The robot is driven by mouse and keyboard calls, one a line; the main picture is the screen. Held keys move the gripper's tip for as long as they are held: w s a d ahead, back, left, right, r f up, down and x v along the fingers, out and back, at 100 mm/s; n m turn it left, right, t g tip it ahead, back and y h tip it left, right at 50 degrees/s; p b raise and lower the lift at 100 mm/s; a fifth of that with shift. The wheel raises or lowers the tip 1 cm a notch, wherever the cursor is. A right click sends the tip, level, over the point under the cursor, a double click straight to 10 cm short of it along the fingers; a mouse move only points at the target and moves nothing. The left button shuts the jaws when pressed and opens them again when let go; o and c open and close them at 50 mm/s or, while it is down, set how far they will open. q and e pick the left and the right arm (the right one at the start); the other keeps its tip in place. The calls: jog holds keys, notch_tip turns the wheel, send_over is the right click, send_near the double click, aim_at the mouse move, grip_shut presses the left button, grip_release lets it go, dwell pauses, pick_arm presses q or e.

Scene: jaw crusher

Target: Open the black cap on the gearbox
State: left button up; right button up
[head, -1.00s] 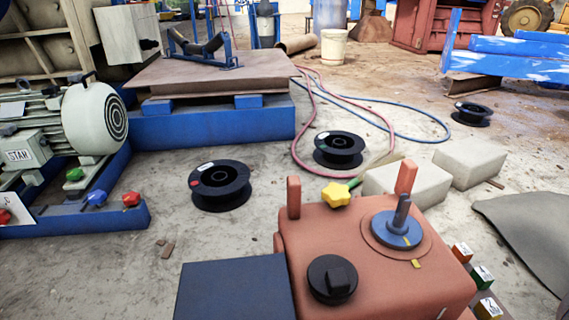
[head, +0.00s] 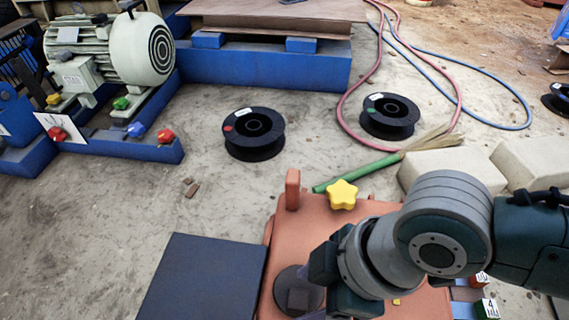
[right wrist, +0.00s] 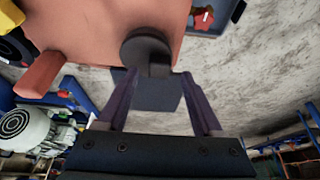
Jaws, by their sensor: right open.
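The orange-red gearbox (head: 325,222) stands at the bottom centre of the head view. Its black round cap (head: 288,284) with a square raised grip sits on the top face, partly hidden by my right gripper (head: 306,291). In the right wrist view the cap (right wrist: 145,46) is on the gearbox face (right wrist: 85,35), just beyond the fingertips. My right gripper (right wrist: 156,75) is open, with one finger on either side of the cap's grip; I cannot tell whether they touch it. My left gripper is not in view.
A yellow star knob (head: 342,194) and an upright orange lug (head: 292,190) rise from the gearbox. A dark flat panel (head: 200,280) lies left of it. Black spools (head: 254,134), a green-handled broom (head: 358,173) and pale blocks (head: 455,165) lie behind. Open floor is at left.

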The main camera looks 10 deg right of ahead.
jog(key=shift+b+x, duration=0.3)
jog(key=shift+x, duration=0.55)
grip_shut()
dwell(0.8)
